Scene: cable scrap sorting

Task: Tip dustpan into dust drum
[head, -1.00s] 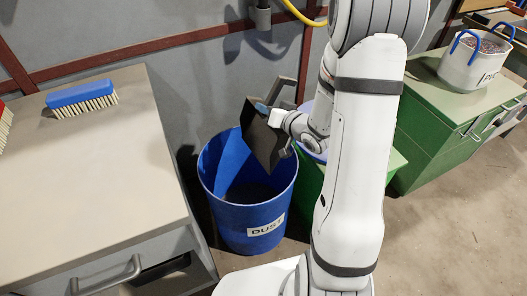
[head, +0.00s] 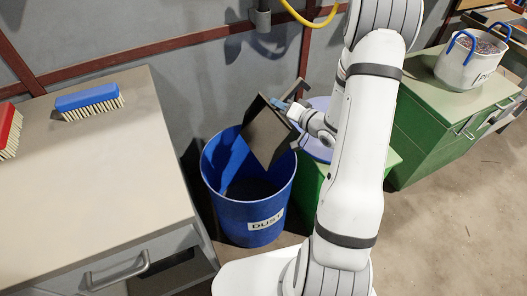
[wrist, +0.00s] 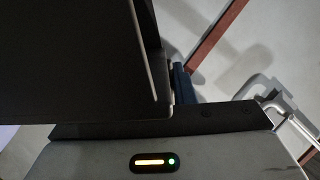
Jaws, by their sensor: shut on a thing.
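The dark dustpan (head: 268,136) is steeply tilted over the blue drum labelled DUST (head: 252,214), its lower corner near the drum's opening. My gripper (head: 294,108) is shut on the dustpan at its upper right side, above the drum's right rim. In the wrist view the dustpan (wrist: 70,60) fills the upper left as a dark plate. The visible inside of the drum is dark, and I cannot tell whether any dust lies in it or is falling from the pan.
A grey cabinet (head: 85,190) stands left, with a blue brush (head: 88,101) and a red brush (head: 8,130) on top. Green cabinets (head: 440,120) stand right, one bearing a white bucket (head: 468,64) with blue handles. A wall with red rails is behind.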

